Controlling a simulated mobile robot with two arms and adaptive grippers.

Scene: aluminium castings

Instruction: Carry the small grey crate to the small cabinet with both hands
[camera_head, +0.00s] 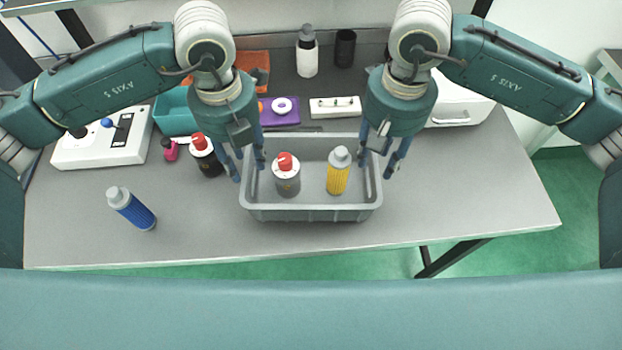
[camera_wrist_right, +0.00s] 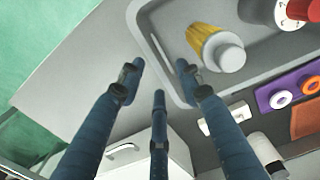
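The small grey crate (camera_head: 312,213) stands on the table near its front edge. In it stand a grey canister with a red cap (camera_head: 287,178) and a yellow bottle with a grey cap (camera_head: 338,172). My left gripper (camera_head: 249,172) is open at the crate's left side wall, and my right gripper (camera_head: 376,170) is open at its right side wall. In the right wrist view my right fingers (camera_wrist_right: 158,75) are spread, with the crate's rim (camera_wrist_right: 150,45) running between them; I cannot tell whether they touch it. The small white cabinet (camera_head: 461,109) stands behind at the right.
A blue bottle (camera_head: 133,209), a dark red-capped canister (camera_head: 206,158) and a white switch box (camera_head: 100,140) are to the left. A purple block (camera_head: 279,112) and a white strip (camera_head: 335,107) lie behind the crate. The table's right part (camera_head: 480,190) is clear.

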